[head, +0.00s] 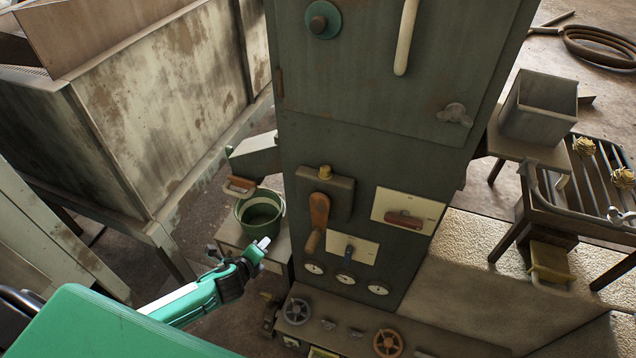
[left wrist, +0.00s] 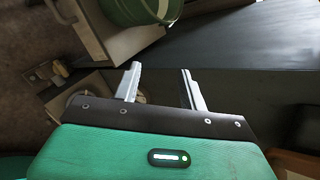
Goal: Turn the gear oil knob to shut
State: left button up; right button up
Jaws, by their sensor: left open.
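The grey cabinet (head: 375,150) carries several controls, and no label naming the gear oil is readable. On the ledge below are a grey handwheel (head: 297,311) and a brown handwheel (head: 387,343). I cannot tell which one is the gear oil knob. My left gripper (head: 262,245) is left of the cabinet front, apart from the controls. In the left wrist view its fingers (left wrist: 160,80) are apart and empty. My right gripper is out of view.
A green bucket (head: 260,212) stands on a small stand just behind my left gripper; it also shows in the left wrist view (left wrist: 140,10). Round gauges (head: 345,278) sit below the plates. A rusty metal bin (head: 165,90) is at left. A slatted rack (head: 590,185) is at right.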

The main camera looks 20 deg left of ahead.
pick_arm(q)
jog(key=d+r+m+t+h+b, duration=0.1)
jog(key=d+r+m+t, duration=0.2)
jog(key=r, duration=0.4)
jog(key=d+r+m+h+b, duration=0.1)
jog(key=d+r+m+b, duration=0.2)
jog(key=r, duration=0.4)
jog(key=m+t+h+b, duration=0.3)
jog(key=m+h+b, duration=0.1)
jog(key=m, duration=0.6)
send_near(323, 172)
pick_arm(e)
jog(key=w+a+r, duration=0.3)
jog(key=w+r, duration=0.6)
pick_arm(q)
jog(key=p+x, duration=0.1)
jog(key=x, duration=0.7)
jog(key=shift+w+f+p, duration=0.1)
jog(key=shift+w+p, duration=0.15)
jog(key=shift+p, duration=0.15)
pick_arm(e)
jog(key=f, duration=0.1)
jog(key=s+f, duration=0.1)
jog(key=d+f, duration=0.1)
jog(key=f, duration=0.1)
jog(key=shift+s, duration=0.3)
pick_arm(q)
grip_shut()
